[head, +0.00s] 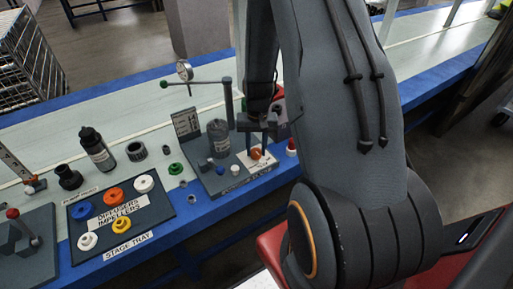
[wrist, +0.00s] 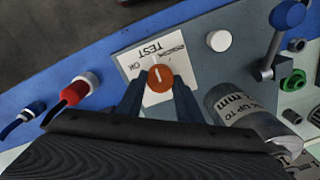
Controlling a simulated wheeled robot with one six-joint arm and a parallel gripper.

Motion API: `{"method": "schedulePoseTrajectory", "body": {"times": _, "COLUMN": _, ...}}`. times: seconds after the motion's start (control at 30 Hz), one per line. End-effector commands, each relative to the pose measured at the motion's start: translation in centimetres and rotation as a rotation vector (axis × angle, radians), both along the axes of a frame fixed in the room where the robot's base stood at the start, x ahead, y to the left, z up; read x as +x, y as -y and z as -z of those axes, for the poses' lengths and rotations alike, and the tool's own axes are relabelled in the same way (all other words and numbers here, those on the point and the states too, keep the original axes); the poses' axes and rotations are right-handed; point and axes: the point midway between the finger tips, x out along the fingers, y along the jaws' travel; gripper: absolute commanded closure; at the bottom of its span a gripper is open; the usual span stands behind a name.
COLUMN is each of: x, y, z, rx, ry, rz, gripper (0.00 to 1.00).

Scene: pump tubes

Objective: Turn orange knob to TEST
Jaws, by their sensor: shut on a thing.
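The orange knob (wrist: 160,78) sits on a white label plate (wrist: 138,57) marked TEST and OK. In the wrist view its white pointer line runs almost straight up, between the OK and TEST words and nearer TEST. My gripper (wrist: 160,88) has its two dark fingers on either side of the knob and is shut on it. In the head view the orange knob (head: 256,154) shows under my gripper (head: 257,140), partly covered by the fingers.
A grey bottle (wrist: 238,105) stands close right of my gripper in the wrist view. A blue-knobbed lever (wrist: 288,14) and a white button (wrist: 219,40) are to the right. The stage tray (head: 163,211) holds several coloured rings.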

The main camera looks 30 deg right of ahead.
Motion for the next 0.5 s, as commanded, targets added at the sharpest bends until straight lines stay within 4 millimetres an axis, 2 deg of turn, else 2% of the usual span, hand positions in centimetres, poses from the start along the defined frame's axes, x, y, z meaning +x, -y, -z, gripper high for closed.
{"method": "schedulePoseTrajectory", "body": {"times": 0.5, "x": 0.04, "y": 0.03, "z": -0.06, "rx": 0.000, "ry": 0.000, "rz": -0.060, "gripper": 0.90}}
